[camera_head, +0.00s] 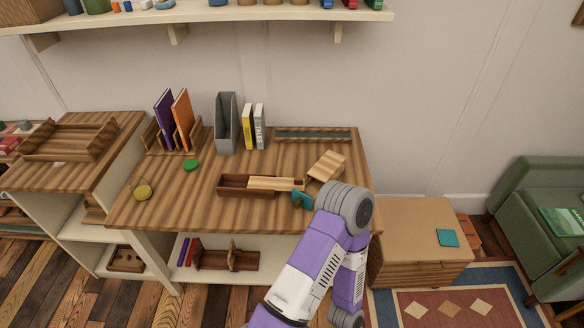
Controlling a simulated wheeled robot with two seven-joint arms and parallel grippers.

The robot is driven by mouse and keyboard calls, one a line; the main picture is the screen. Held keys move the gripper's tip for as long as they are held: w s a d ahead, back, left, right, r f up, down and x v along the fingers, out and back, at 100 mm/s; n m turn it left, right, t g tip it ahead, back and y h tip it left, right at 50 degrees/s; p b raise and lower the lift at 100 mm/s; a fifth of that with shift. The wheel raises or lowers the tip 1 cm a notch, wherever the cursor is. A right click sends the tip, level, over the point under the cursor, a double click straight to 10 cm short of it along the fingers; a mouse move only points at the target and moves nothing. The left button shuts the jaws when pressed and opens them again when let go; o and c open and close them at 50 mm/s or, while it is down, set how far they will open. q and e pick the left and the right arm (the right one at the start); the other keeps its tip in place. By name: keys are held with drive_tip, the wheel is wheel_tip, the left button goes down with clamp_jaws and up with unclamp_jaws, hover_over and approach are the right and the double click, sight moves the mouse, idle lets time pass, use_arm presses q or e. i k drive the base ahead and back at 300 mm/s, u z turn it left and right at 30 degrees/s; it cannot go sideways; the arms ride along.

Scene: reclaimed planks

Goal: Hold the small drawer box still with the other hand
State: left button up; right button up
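A small dark brown wooden box (247,192) lies on the plank table with its open top showing on its left part. A light wooden slat or drawer piece (272,183) lies over its right part and sticks out to the right. Beside it to the right, a light wooden block (327,166) sits tilted on the table; I cannot tell if it belongs to the box. My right gripper (302,200) shows as a teal part at the right end of the box, mostly hidden by my purple arm. Whether it touches the box or is open is unclear. My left gripper is out of view.
A grey file holder (227,124), yellow and white books (253,126) and a book rack (172,132) stand along the table's back. The table's front left is clear.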

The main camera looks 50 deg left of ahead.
sight(305, 200)
drive_tip(key=u, duration=0.9)
drive_tip(key=i, duration=0.8)
drive_tip(key=u, duration=0.85)
